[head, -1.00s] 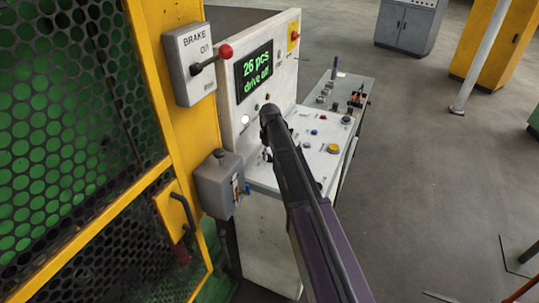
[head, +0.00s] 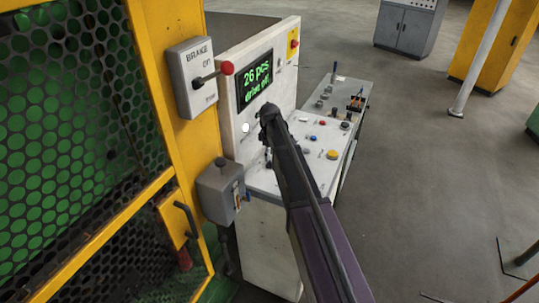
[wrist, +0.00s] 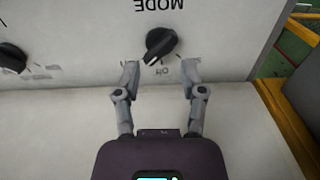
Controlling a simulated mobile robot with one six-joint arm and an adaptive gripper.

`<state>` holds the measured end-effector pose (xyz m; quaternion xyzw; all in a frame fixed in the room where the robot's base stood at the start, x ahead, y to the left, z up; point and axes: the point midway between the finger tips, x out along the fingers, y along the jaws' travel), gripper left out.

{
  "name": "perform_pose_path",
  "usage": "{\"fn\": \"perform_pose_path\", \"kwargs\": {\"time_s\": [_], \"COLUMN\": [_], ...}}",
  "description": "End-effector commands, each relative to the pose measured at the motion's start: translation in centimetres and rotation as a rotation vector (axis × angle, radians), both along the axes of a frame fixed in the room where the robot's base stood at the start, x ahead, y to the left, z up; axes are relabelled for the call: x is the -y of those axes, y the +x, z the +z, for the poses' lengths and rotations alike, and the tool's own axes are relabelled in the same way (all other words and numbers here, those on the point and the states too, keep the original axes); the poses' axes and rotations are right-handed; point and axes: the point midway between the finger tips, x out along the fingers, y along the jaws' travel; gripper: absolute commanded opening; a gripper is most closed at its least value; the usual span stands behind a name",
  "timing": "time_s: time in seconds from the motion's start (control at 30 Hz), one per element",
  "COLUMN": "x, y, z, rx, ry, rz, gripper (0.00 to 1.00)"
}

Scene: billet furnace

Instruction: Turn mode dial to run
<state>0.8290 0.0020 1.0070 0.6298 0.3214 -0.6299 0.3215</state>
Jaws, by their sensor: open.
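The mode dial (wrist: 160,44) is a round black knob with a raised grip on the upright white panel, under upside-down "MODE" lettering in the wrist view. Its grip is tilted, one end pointing down and to the left. Small worn lettering sits just below it; I cannot read it surely. My gripper (wrist: 160,72) is open and empty, its two grey fingers spread on either side just below the dial, apart from it. In the head view my arm hides the dial, and the gripper (head: 267,118) is by the console panel.
The console (head: 262,185) has a sloped top with several buttons, and a screen (head: 254,78) reading "26 pcs" and a drive line. Left stand a brake lever box (head: 192,78), a grey switch box (head: 220,190) and a mesh guard. Another black knob (wrist: 12,58) is beside the dial. Open floor lies right.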

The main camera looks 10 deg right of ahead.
Motion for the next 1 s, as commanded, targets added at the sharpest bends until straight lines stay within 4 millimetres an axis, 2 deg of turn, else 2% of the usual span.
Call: {"fn": "perform_pose_path", "kwargs": {"time_s": [0.03, 1.0], "x": [0.0, 0.0], "y": [0.0, 0.0], "z": [0.9, 8.9], "rx": [0.0, 0.0], "ry": [0.0, 0.0], "rz": [0.0, -0.001], "gripper": [0.53, 0.53]}}
